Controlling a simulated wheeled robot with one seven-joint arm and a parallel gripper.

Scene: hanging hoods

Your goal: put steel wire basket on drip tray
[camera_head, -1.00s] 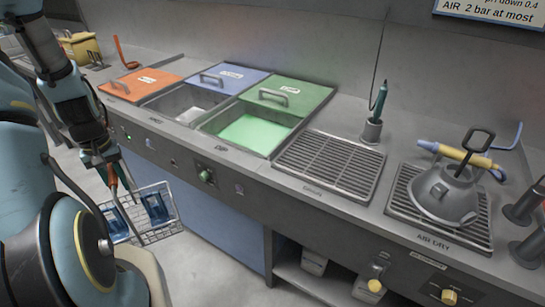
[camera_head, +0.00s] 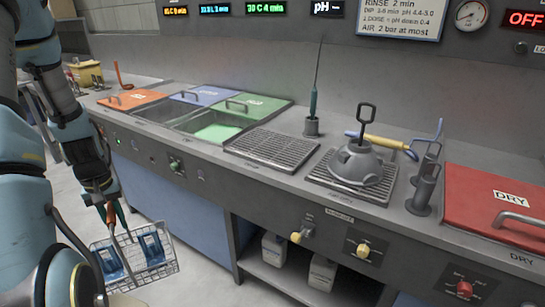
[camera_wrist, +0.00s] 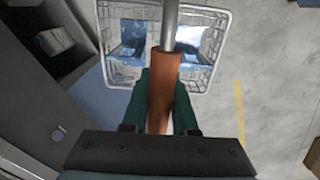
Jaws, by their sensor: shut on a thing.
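My gripper (camera_head: 114,214) is shut on the orange-brown handle of the steel wire basket (camera_head: 168,264), left of the bench front and below its top. The basket hangs below the gripper with blue pieces inside. In the wrist view the basket (camera_wrist: 212,82) shows beyond the green fingers (camera_wrist: 160,100), which hold the handle. The drip tray (camera_head: 272,149) is a ribbed grey grate on the bench, right of the open basin with green liquid. Its bars look bare.
A second grate (camera_head: 325,185) holds a grey hood with a black loop handle (camera_head: 357,165). A pen-like probe (camera_head: 313,104) stands in a holder behind the drip tray. A red DRY lid (camera_head: 500,200) is at right. Bottles (camera_head: 322,272) stand on the lower shelf.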

